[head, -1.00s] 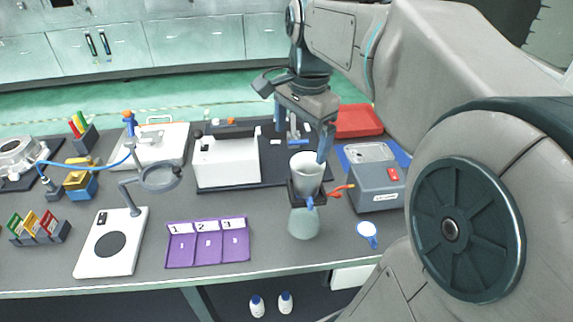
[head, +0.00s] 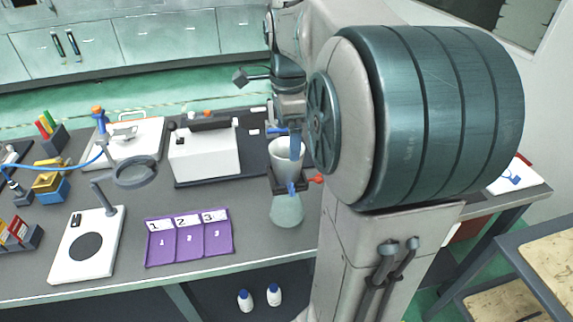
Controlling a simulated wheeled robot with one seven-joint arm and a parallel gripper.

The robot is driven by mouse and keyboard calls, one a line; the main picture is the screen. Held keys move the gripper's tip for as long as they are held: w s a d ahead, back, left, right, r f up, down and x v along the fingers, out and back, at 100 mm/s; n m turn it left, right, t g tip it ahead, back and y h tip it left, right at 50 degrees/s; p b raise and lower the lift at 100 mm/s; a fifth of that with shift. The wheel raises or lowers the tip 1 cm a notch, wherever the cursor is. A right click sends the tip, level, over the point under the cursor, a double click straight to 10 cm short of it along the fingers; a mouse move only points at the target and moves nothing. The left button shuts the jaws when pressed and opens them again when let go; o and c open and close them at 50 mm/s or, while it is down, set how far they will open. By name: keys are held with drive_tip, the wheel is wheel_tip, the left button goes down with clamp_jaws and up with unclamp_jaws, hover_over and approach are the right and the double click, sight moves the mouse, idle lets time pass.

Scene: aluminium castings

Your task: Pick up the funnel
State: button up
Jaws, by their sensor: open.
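The funnel is probably the pale grey, wide-mouthed cup (head: 283,156). It sits upright in a dark holder (head: 286,181) above a greenish conical flask (head: 286,211). My gripper (head: 286,138) points down at the funnel's mouth with its jaws apart. The other finger is partly hidden behind the funnel's rim. I cannot tell whether either finger touches it. My arm hides the bench just right of the funnel.
A white box (head: 205,157) stands left of the funnel on a dark mat. A purple numbered tray (head: 189,240), a magnifier (head: 135,172) and a white plate with a dark disc (head: 86,247) lie further left. A red-tipped part (head: 316,179) sticks out beside the holder.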

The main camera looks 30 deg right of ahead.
sight(287, 151)
wheel_tip(287, 151, down, 5)
drive_tip(key=shift+a+f, duration=0.1)
drive_tip(key=shift+a, duration=0.05)
drive_tip(key=shift+c, duration=0.3)
drive_tip(key=c, duration=1.1)
drive_tip(key=shift+o, duration=0.2)
